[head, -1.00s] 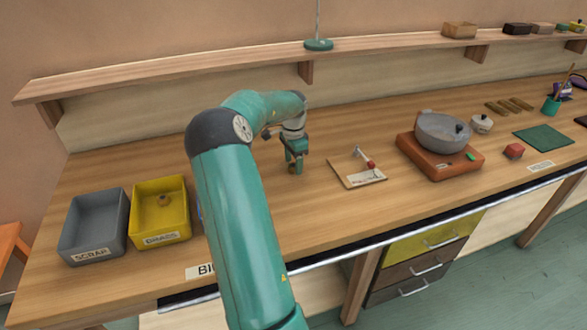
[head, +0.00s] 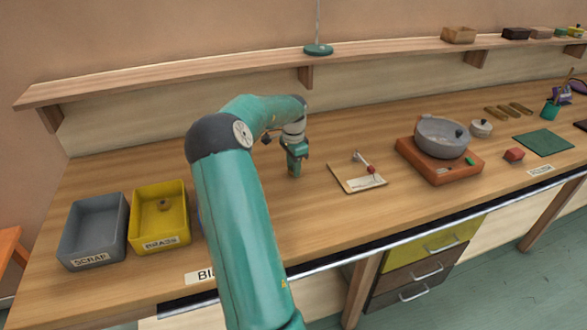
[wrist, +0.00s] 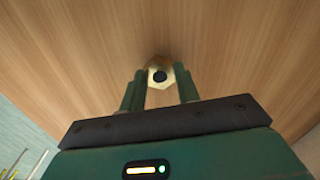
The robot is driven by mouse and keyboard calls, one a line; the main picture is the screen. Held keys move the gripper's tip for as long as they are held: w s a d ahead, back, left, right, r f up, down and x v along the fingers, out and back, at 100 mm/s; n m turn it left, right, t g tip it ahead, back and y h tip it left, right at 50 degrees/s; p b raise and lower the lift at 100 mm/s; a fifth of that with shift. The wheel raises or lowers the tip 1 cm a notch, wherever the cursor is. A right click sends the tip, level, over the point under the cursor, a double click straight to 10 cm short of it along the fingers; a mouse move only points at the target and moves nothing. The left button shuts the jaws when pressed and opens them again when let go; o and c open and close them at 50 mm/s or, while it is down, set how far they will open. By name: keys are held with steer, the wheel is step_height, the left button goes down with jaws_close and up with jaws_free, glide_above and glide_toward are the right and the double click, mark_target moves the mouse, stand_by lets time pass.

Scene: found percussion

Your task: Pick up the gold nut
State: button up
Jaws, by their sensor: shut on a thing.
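The gold nut (wrist: 153,66) is in the wrist view, a hexagonal ring with a dark round hole. It sits between the two green fingers of my gripper (wrist: 160,82), which is shut on it. In the head view my gripper (head: 294,172) points down over the open bench between the yellow tray and the small board. The nut cannot be made out there, and I cannot tell if it touches the wood.
A yellow BRASS tray (head: 180,189) holding a brownish nut (head: 163,204) and a grey SCRAP tray (head: 73,236) stand left. Right are a small board (head: 347,184) with a red-tipped stick and a grey pot (head: 441,138) on an orange base (head: 412,158). A shelf (head: 200,73) runs behind.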

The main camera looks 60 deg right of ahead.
step_height(320, 180, up, 3)
steer(key=shift+f, duration=0.2)
steer(key=s+a+r, duration=0.9)
steer(key=s, duration=0.1)
steer(key=shift+a+r, duration=0.25)
steer(key=shift+a, duration=0.05)
steer(key=shift+s, duration=0.1)
